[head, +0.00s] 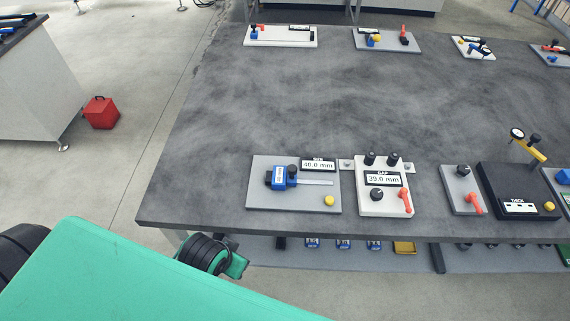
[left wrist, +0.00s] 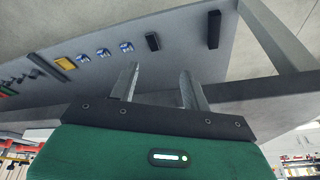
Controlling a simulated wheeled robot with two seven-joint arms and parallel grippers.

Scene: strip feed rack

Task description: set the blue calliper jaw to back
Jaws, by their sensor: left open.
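The blue calliper jaw (head: 279,177) sits on a silver rail (head: 316,183) on a grey plate (head: 264,203), with a black knob (head: 292,170) at its right side. It is toward the left end of the rail. A display (head: 318,164) above it reads 40.0 mm. A yellow button (head: 329,201) is at the plate's lower right. My left gripper (left wrist: 160,82) is open and empty, with two grey fingers apart. It is below the table top, near the lower shelf, well away from the calliper. The head view shows part of my left arm (head: 215,252) in front of the table. My right gripper is not visible.
Right of the calliper stands a white gap unit (head: 371,206) reading 39.0 mm, with an orange lever (head: 405,199). Further right is a black thickness gauge (head: 490,200). The table edge (head: 190,223) lies between my left arm and the plate. The table middle (head: 300,100) is clear.

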